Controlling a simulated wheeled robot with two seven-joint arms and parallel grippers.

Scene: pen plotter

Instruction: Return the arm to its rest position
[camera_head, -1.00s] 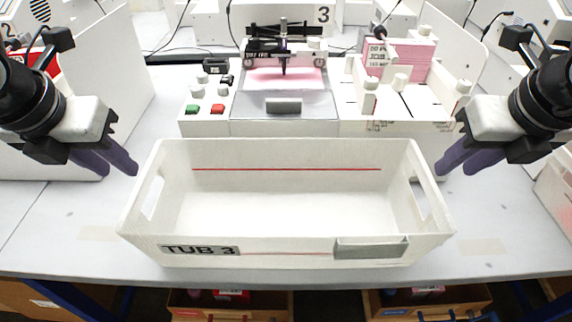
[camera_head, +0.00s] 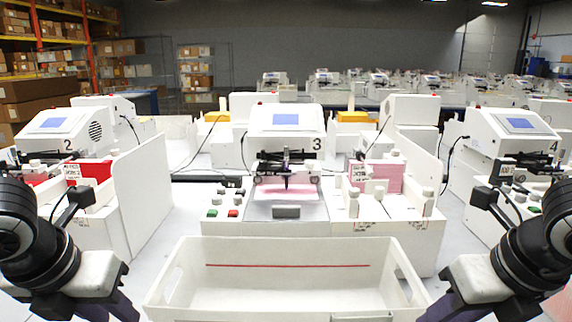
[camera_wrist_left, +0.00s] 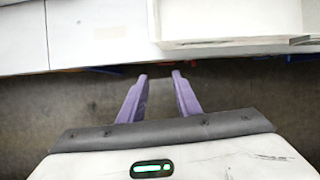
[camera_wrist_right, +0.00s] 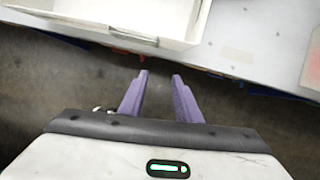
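My left gripper (camera_wrist_left: 158,76) is open and empty. In the left wrist view its two purple fingers stand apart over dark floor, just short of the table edge. My right gripper (camera_wrist_right: 160,75) is also open and empty, with its fingers over the floor in front of the edge. In the head view both grippers sit low at the left and right sides, and their fingers run out of the bottom of the picture. The white tub (camera_head: 290,250) stands on the table between them, empty as far as it shows, its lower front cut off.
The plotter (camera_head: 286,130) marked 3 stands behind the tub, with a pink sheet (camera_head: 285,190) under its pen and a pink card stack (camera_head: 377,175) at right. Stations 2 (camera_head: 58,125) and 4 (camera_head: 513,125) flank it. White panels (camera_head: 145,195) stand at the sides.

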